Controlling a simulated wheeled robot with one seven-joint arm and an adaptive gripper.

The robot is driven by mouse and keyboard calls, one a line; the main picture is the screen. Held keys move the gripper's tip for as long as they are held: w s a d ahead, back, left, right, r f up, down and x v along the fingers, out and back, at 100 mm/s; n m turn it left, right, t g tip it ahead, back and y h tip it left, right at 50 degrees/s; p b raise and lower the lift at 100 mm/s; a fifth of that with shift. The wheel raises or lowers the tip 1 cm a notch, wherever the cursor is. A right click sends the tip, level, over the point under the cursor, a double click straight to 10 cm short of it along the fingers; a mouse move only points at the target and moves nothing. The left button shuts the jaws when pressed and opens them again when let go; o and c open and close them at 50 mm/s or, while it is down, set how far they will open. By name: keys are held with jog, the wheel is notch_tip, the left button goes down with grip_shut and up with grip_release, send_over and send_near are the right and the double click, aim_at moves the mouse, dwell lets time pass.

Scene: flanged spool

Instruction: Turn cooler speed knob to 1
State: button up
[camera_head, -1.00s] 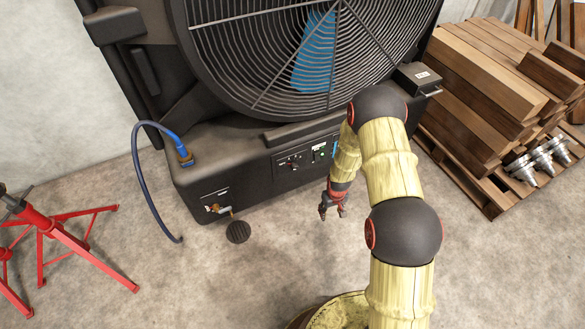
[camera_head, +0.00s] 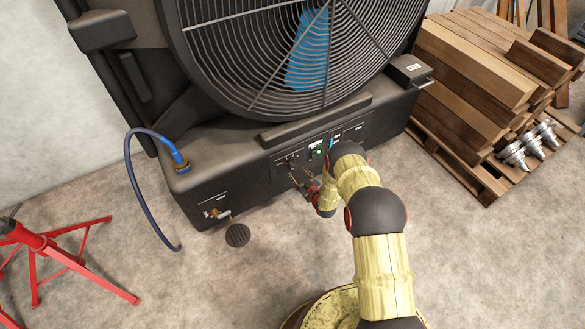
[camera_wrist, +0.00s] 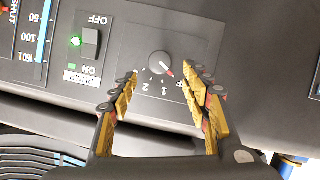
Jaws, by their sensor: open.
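The cooler speed knob (camera_wrist: 160,63) is a small round dark knob on the cooler's dark control panel (camera_wrist: 225,50). Its red-tipped pointer aims down and to the right in the wrist view, toward the partly hidden OFF mark, away from the printed 1 and 2. My gripper (camera_wrist: 160,72) is open, its yellow-padded fingers on either side of the knob in that view, with gaps showing between. Their depth from the panel is hard to tell. In the head view my gripper (camera_head: 301,178) is at the panel's front, covering part of the knob area.
A pump switch (camera_wrist: 91,42) with a green light sits left of the knob. The large cooler (camera_head: 240,165) has a blue hose (camera_head: 135,195) at its left. A red stand (camera_head: 70,260) is at far left, a lumber pallet (camera_head: 480,165) at right.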

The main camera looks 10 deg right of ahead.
aim_at(294, 168)
jog(key=b+x, duration=0.3)
jog(key=x, duration=0.3)
jog(key=shift+w+a+f, duration=0.1)
jog(key=shift+w+f, duration=0.15)
jog(key=shift+f, duration=0.05)
jog(key=shift+w+a+f, duration=0.1)
jog(key=shift+w, duration=0.35)
jog(key=c, duration=0.3)
jog(key=c, duration=0.8)
jog(key=shift+c, duration=0.3)
